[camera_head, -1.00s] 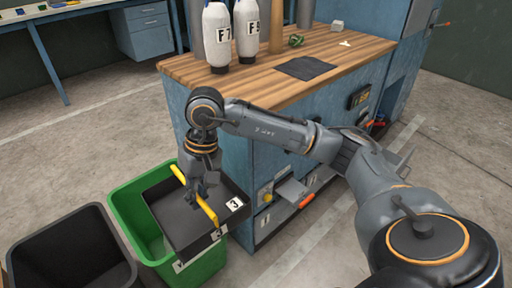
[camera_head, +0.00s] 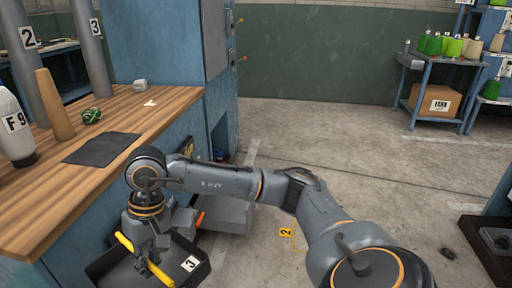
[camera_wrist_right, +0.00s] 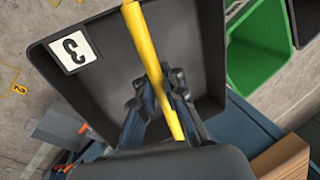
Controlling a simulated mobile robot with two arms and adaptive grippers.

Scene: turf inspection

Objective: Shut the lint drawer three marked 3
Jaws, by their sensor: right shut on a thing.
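The lint drawer (camera_head: 192,275) is a black open tray with a white label 3 and a yellow bar handle (camera_head: 125,243). It is at the bottom left of the head view, off the front of the blue wood-topped cabinet. My right gripper (camera_head: 150,258) is shut on the yellow handle. In the right wrist view the handle (camera_wrist_right: 140,35) runs between the gripper's fingers (camera_wrist_right: 163,95), across the drawer (camera_wrist_right: 200,40). The drawer looks empty where its inside shows. The slot it belongs to cannot be made out. My left gripper is not in view.
A grey open metal box (camera_head: 228,216) and an orange handle (camera_head: 200,218) are at the cabinet front, close to my right arm. A green bin (camera_wrist_right: 255,45) lies beside the drawer in the wrist view. The floor (camera_head: 370,175) to the right is mostly clear.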

